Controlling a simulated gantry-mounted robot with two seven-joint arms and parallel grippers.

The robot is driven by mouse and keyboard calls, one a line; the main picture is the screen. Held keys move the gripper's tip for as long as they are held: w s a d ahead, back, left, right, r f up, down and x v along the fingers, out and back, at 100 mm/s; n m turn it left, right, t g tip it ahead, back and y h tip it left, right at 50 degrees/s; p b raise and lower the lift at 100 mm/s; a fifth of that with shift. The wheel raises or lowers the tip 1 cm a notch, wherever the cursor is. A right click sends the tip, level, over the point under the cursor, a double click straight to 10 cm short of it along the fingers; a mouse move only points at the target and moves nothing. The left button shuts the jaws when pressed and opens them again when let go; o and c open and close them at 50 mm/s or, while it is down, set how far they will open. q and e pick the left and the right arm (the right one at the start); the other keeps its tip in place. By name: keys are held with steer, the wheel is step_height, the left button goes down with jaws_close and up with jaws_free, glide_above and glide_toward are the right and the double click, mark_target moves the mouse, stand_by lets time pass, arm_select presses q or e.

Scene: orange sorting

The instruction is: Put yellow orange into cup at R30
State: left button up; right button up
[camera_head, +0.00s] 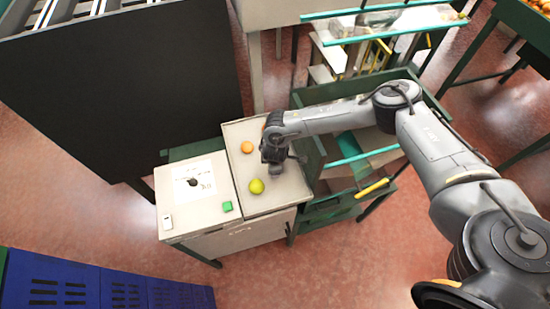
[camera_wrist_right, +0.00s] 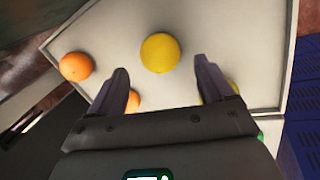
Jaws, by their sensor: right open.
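The yellow orange (camera_head: 256,186) lies on the pale tray top (camera_head: 284,203) in the head view, looking yellow-green there. In the right wrist view, a yellow orange (camera_wrist_right: 160,53) lies beyond the gap between my fingers, touched by neither. My right gripper (camera_wrist_right: 161,78) is open and empty; in the head view (camera_head: 274,168) it hangs over the tray, just above and right of the yellow orange. Part of another yellow fruit (camera_wrist_right: 234,87) shows behind the right finger. I cannot make out a cup or an R30 label. My left gripper is not in view.
An orange fruit (camera_head: 247,147) lies on the tray; the wrist view shows one (camera_wrist_right: 76,66) at left and another (camera_wrist_right: 133,101) partly behind the left finger. A white-topped cabinet (camera_head: 170,197) with a green button (camera_head: 227,206) adjoins the tray. A green-framed stand (camera_head: 310,160) is right.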

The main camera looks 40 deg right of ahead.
steer(key=v, duration=0.7)
steer(key=s+a+r+n+t+y, duration=0.1)
steer(key=s+a+y, duration=0.1)
steer(key=a, duration=0.9)
steer(key=s+a+r+t+y, duration=0.2)
steer(key=s+a+y, duration=0.1)
steer(key=a, duration=0.7)
steer(key=s+a+r+n+t+y, duration=0.1)
steer(key=s+a+y, duration=0.1)
steer(key=a, duration=0.9)
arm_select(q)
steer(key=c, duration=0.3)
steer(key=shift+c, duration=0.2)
arm_select(e)
steer(key=s+d+m+g+h, duration=0.1)
steer(key=s+d+m+h, duration=0.1)
steer(key=s+d+m, duration=0.2)
steer(key=s+d+f+m+g+h, duration=0.1)
steer(key=s+d+m, duration=0.4)
steer(key=s+d, duration=0.5)
steer(key=d+g+h, duration=0.1)
steer(key=d, duration=0.5)
steer(key=shift+d+f+m+h, duration=0.3)
steer(key=shift+d, duration=0.1)
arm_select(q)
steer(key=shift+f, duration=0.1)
